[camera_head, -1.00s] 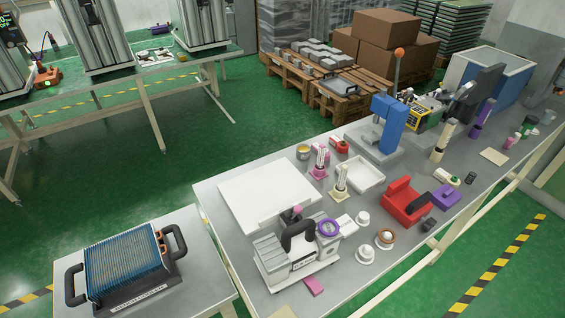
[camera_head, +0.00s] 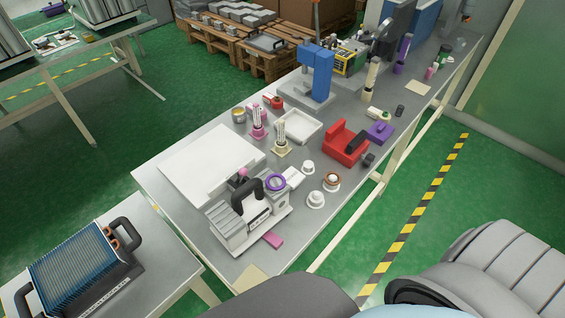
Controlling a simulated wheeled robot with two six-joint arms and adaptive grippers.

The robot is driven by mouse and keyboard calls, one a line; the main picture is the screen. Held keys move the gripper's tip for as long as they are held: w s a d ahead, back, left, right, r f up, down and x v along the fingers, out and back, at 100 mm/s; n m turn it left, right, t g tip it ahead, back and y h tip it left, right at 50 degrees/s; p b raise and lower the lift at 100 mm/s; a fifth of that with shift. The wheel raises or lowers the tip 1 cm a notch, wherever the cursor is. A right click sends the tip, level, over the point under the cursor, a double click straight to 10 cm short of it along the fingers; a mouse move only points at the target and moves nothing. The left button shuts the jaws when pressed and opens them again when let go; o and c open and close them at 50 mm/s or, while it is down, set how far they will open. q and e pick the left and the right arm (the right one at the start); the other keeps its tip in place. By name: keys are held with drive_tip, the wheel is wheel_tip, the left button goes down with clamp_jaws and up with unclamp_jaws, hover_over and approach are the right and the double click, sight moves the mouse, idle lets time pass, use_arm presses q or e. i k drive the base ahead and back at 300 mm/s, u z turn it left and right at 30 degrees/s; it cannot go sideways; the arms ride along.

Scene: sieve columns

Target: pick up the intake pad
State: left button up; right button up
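No part is labelled as the intake pad, and I cannot tell which flat piece it is. A small pink pad (camera_head: 272,240) lies on the bench beside the grey-white machine (camera_head: 250,210) with a black handle. Another beige pad (camera_head: 418,89) lies flat at the far right end. Neither gripper shows; only large grey and dark parts, likely mine, fill the bottom right.
The long grey bench (camera_head: 170,205) holds a white board (camera_head: 205,160), a white tray (camera_head: 298,127), a red holder (camera_head: 345,142), a blue press (camera_head: 318,75) and several white round parts. A finned unit (camera_head: 75,270) stands on a side table. Green floor is clear at right.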

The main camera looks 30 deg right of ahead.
sight(294, 178)
drive_tip(key=k, duration=0.5)
drive_tip(key=z, duration=2.7)
drive_tip(key=i, duration=2.5)
drive_tip(key=u, duration=2.7)
